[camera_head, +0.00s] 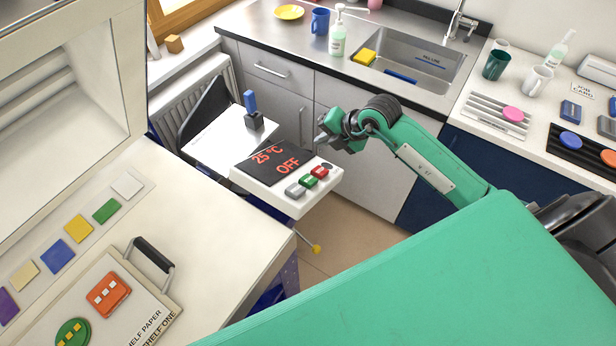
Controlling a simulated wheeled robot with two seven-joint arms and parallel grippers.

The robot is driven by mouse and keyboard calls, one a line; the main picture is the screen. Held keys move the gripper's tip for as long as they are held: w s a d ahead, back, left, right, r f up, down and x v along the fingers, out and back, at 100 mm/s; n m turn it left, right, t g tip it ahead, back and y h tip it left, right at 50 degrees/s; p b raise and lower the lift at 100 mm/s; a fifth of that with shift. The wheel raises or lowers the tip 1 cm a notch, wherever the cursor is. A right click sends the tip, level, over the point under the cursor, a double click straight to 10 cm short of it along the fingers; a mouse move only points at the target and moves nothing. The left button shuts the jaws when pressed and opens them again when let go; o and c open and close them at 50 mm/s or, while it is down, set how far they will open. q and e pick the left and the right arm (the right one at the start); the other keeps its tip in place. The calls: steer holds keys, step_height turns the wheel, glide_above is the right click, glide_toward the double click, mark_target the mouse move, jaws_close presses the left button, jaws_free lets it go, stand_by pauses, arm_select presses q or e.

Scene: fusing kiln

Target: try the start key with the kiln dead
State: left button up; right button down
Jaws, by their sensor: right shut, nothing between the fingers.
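The control panel (262,192) sticks out on the near side of the cabinets. Its dark display (274,160) reads 25 °C and OFF in red. Along its front edge are a grey key (295,191), a green key (308,181) and a red key (320,171); their labels are too small to read. A blue-handled switch (251,108) stands upright behind the display. The pale kiln (130,60) fills the left side. My right gripper (322,138) is shut and empty, seen beyond the red key, apart from the keys as far as I can tell. My left gripper is out of view.
A white board with a handle (165,268), bearing orange and green pieces, lies on the left worktop among coloured tiles (78,228). A yellow-tipped rod (315,248) sticks out below the panel. The sink counter (300,50) and right-hand counter (500,85) hold several items.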

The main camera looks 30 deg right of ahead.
steer(key=b, duration=0.4)
glide_above(315, 179)
steer(key=f, duration=0.6)
steer(key=shift+w+d+f, duration=0.25)
steer(key=shift+d, duration=0.1)
steer(key=shift+s+a+f+b, duration=0.2)
steer(key=shift+a+f+b, duration=0.15)
steer(key=shift+f+b, duration=0.3)
steer(key=shift+f, duration=0.25)
stand_by(0.7)
steer(key=shift+s+a+f, duration=0.1)
steer(key=shift+a+f, duration=0.05)
steer(key=shift+f, duration=0.05)
steer(key=shift+s+a+f+b, duration=0.1)
steer(key=shift+a+f+b, duration=0.15)
steer(key=shift+f, duration=0.25)
stand_by(0.7)
steer(key=shift+d+r, duration=0.1)
steer(key=shift+w+d+r+p, duration=0.2)
steer(key=shift+d+r+p, duration=0.1)
steer(key=shift+r+p, duration=0.4)
steer(key=shift+r, duration=0.1)
